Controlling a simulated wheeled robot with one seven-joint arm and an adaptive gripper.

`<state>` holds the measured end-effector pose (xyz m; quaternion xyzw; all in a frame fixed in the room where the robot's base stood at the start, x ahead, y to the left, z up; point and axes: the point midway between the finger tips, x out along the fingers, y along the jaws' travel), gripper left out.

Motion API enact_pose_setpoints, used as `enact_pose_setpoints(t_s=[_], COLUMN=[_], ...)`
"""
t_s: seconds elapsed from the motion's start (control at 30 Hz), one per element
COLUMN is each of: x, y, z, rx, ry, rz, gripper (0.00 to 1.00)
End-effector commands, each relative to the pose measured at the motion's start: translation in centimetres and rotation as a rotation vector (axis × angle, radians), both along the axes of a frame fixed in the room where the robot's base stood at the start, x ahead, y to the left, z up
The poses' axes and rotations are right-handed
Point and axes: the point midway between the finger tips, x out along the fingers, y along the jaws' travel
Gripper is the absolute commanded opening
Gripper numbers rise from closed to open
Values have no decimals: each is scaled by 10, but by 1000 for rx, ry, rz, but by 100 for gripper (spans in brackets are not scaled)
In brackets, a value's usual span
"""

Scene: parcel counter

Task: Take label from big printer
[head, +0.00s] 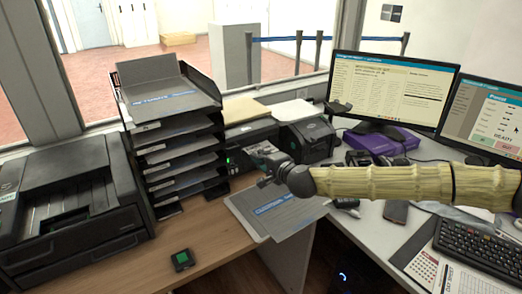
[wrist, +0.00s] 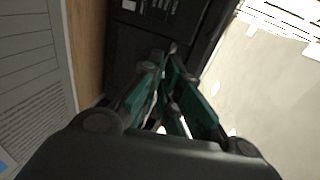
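My gripper (head: 268,172) is at the front of a dark printer (head: 247,138) with a small green light, in the middle of the counter. In the wrist view, the teal-padded fingers of my gripper (wrist: 168,62) point at a dark printer front (wrist: 150,28), with their tips close together. A thin pale strip shows between the fingers; I cannot tell whether it is a label or whether it is gripped. A larger dark printer (head: 75,225) stands at the far left. A smaller dark printer (head: 308,140) stands right of the middle one. No label is clearly visible.
A stack of paper trays (head: 178,150) stands left of my gripper. Printed grey sheets (head: 275,212) lie below it at the counter edge. A small device with a green screen (head: 182,260) lies in front. Monitors (head: 390,90), a purple box (head: 380,143) and a keyboard (head: 480,245) are at right.

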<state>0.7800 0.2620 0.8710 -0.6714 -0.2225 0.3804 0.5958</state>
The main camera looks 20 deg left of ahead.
Motion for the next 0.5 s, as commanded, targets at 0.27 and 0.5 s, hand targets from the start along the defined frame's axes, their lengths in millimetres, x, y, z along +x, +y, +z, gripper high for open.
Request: enact_pose_setpoints(t_s=[0.27, 0.5], x=[-1, -3], y=[-1, -3], z=[-2, 7], rx=[-2, -2], ry=[3, 3], rz=[1, 0], gripper=[0, 0])
